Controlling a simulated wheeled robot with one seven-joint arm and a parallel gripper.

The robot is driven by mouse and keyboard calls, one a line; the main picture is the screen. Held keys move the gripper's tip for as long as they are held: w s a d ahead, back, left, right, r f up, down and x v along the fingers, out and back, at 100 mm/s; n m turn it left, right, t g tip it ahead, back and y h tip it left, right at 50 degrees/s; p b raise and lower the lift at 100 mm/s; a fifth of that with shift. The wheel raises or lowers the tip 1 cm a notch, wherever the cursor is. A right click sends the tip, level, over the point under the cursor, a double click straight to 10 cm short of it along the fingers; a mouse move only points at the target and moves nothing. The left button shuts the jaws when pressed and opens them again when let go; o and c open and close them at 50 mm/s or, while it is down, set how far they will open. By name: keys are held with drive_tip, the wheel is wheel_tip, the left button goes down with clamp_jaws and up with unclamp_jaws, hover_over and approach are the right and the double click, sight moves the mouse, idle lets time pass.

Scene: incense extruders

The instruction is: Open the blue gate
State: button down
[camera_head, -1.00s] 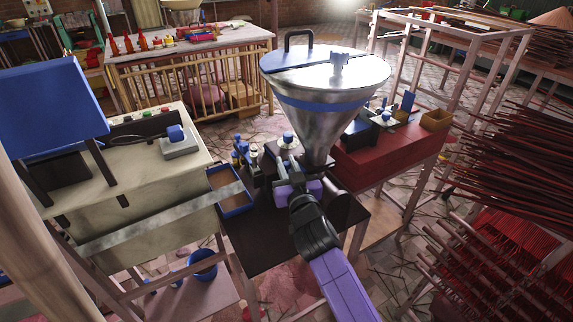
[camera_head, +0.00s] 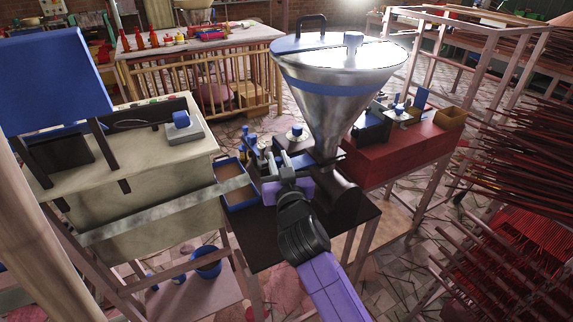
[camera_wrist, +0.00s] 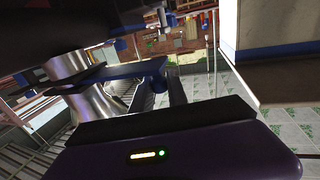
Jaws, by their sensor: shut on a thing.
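The metal hopper (camera_head: 338,95), a cone with a blue band and a lid, stands over the dark machine table. The blue gate (camera_wrist: 118,73) is a flat bar that reaches out sideways from the hopper's metal neck (camera_wrist: 68,68) in the wrist view. In the head view a short piece of the blue gate (camera_head: 302,160) shows left of the spout. My gripper (camera_head: 280,168) is left of the spout, shut on the gate's outer end. In the wrist view, my gripper's dark fingers (camera_wrist: 162,88) close around that end. The exact finger contact is partly hidden.
A cream cabinet (camera_head: 150,170) with a long metal strip (camera_head: 165,210) stands at the left. A blue-rimmed tray (camera_head: 240,204) and small bottles are close to my gripper. A red box (camera_head: 405,150) is at the right. Bundles of red sticks (camera_head: 510,160) fill the far right.

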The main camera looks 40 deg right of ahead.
drive_tip(key=c, duration=1.3)
unclamp_jaws()
drive_tip(key=shift+a, duration=0.1)
drive_tip(key=shift+s+a+f, duration=0.1)
drive_tip(key=shift+s+a, duration=0.05)
drive_tip(key=shift+s, duration=0.2)
drive_tip(key=b+v, duration=0.1)
drive_tip(key=v, duration=0.6)
drive_tip(key=shift+b, duration=0.3)
